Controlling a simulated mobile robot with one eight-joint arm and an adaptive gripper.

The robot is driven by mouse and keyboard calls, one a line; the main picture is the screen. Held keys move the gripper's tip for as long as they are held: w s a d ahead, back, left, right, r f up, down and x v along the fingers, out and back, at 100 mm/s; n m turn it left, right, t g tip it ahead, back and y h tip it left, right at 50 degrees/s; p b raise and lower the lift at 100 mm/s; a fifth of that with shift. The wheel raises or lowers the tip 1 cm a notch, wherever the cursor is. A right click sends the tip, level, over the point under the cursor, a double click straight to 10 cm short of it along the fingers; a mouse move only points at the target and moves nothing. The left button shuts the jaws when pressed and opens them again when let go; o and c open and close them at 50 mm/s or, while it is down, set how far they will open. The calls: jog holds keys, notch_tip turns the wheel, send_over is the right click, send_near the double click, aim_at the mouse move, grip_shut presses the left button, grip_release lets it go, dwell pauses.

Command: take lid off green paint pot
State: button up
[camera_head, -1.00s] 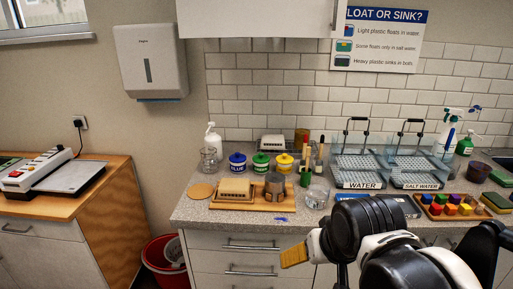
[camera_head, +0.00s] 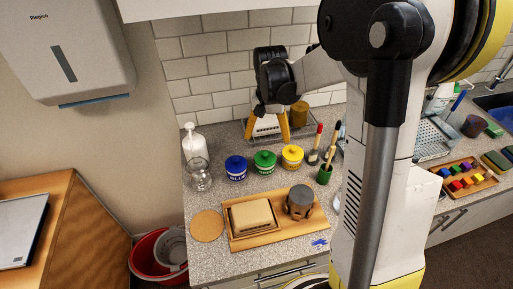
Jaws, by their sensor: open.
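The green paint pot (camera_head: 265,168) stands upright on the counter, between the blue paint pot (camera_head: 236,174) and the yellow paint pot (camera_head: 292,162). Its green lid (camera_head: 264,157) is on top. My gripper (camera_head: 270,138) is above and behind the green pot, with its two orange fingers apart and pointing down. Nothing shows between the fingers. The fingertips look apart from the lid, though the exact depth gap is hard to tell.
A glass jar (camera_head: 199,176) and a white pump bottle (camera_head: 194,143) stand left. A brush holder (camera_head: 325,173) stands right of the yellow pot. My arm hides part of the counter's right.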

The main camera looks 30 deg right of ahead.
aim_at(265, 153)
notch_tip(265, 153, down, 3)
jog(key=shift+s+r, duration=0.15)
jog(key=f, duration=0.2)
jog(key=f+b, duration=0.2)
jog(key=f, duration=0.1)
jog(key=shift+a+f, duration=0.25)
jog(key=shift+f, duration=0.05)
jog(key=shift+r, duration=0.1)
jog(key=c, duration=1.2)
jog(key=shift+o, duration=0.2)
